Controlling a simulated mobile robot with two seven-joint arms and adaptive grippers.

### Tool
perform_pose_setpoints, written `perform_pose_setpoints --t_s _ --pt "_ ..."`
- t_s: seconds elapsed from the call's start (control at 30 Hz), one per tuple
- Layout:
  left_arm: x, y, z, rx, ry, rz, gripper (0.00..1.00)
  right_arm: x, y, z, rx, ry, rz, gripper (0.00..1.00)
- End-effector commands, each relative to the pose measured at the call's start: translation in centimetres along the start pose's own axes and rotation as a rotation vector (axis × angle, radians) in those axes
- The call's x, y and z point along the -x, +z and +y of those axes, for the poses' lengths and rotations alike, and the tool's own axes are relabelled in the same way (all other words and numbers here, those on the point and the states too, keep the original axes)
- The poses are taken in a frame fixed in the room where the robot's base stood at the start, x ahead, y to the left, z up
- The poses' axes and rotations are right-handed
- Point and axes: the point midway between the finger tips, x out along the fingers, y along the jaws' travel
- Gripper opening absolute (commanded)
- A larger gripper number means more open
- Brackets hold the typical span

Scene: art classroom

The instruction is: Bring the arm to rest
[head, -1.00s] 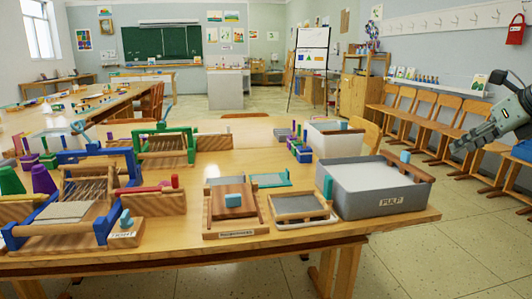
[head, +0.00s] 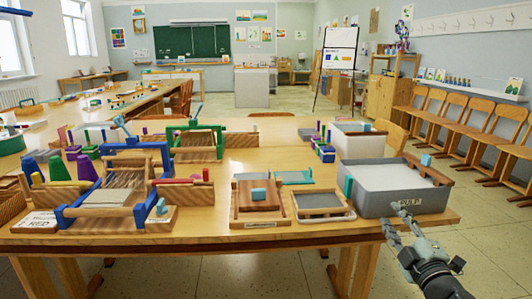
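My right gripper (head: 393,217) is low at the right, in front of the table's front edge and just below the grey pulp vat (head: 405,203) in the picture. Its two fingers are apart, with nothing visible between them. I cannot tell whether a fingertip touches the vat's front wall. My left gripper is not in view.
The wooden table (head: 215,228) holds looms, a wooden press (head: 262,205), a grey-screened frame (head: 320,203) and a white tub (head: 358,142). Chairs (head: 450,122) line the right wall. The floor right of the table (head: 490,250) is clear.

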Motion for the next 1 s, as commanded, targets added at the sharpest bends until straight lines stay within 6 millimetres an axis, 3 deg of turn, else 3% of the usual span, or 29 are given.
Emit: perform_pose_setpoints --t_s 0.03,0.1,0.2,0.33,0.5,0.6,0.7,0.83,1.0 --pt "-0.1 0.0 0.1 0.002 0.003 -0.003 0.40 1.9 1.9 -3.0 -0.104 -0.049 -0.111 0.33" --pt "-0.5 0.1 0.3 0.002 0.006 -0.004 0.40 4.6 4.4 -6.9 -0.226 -0.118 -0.259 0.33" --pt "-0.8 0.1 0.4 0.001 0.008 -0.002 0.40 9.3 7.0 -12.4 -0.372 -0.226 -0.456 0.33" --pt "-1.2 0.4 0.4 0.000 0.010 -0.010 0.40 16.5 8.8 -19.1 -0.530 -0.379 -0.694 0.33" --pt "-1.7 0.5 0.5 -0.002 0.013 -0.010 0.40 26.6 8.3 -26.1 -0.690 -0.585 -0.967 0.33" --pt "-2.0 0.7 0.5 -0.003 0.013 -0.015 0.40 31.4 7.3 -28.6 -0.755 -0.687 -1.085 0.33" --pt "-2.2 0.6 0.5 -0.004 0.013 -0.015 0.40 34.8 6.3 -30.1 -0.795 -0.759 -1.165 0.33" --pt "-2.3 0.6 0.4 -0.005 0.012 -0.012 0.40 36.8 5.6 -30.8 -0.819 -0.804 -1.210 0.33" --pt "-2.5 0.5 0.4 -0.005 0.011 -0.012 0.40 37.1 5.5 -30.9 -0.821 -0.811 -1.218 0.33"
